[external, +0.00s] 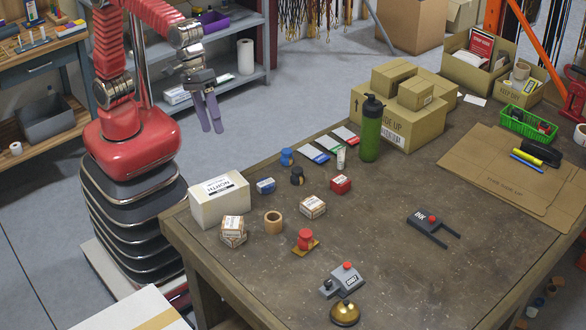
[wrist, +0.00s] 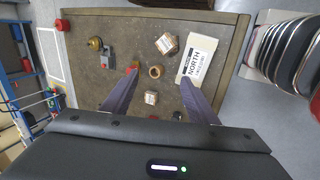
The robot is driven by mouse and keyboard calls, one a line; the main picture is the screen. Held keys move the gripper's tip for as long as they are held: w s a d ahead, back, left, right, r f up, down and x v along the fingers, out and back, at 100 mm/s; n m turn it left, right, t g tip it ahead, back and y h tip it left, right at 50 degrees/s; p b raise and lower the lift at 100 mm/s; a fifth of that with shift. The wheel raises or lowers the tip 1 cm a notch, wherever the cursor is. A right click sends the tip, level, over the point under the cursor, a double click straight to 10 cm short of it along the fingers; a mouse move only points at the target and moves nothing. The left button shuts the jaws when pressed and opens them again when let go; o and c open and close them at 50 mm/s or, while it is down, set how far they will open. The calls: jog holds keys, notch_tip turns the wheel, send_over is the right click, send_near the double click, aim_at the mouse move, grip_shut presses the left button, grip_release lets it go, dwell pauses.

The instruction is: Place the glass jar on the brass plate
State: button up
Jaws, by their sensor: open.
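No clear glass jar can be picked out with certainty. A dark, rounded, jar-like piece (external: 297,176) and a blue one (external: 287,157) stand on the table's far left part. A small brass-coloured plate (external: 296,250) lies on the table with a red, knobbed piece (external: 305,238) standing on it. My gripper (external: 212,130) is open and empty, fingers pointing down, left of the table and above its surface. In the wrist view my gripper (wrist: 153,78) shows two spread fingers, and the red piece (wrist: 133,66) is partly hidden by the left finger.
A white NORTH box (external: 220,205), small cartons (external: 233,227), a tan ring (external: 273,222), a grey device (external: 342,280) and a brass bell (external: 345,314) stand nearby. A green bottle (external: 370,130) and boxes (external: 400,125) stand farther back. The table's middle (external: 365,220) is clear.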

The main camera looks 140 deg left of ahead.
jog(key=s+d+f+m, duration=0.1)
jog(key=s+d+m, duration=0.1)
jog(key=s+m, duration=0.3)
jog(key=s+d+f+m, duration=0.1)
jog(key=s+m, duration=0.5)
jog(key=s, duration=0.8)
jog(key=s+d+f+m, duration=0.2)
jog(key=s+m, duration=0.4)
jog(key=s, duration=0.4)
jog(key=shift+d+f+t, duration=0.3)
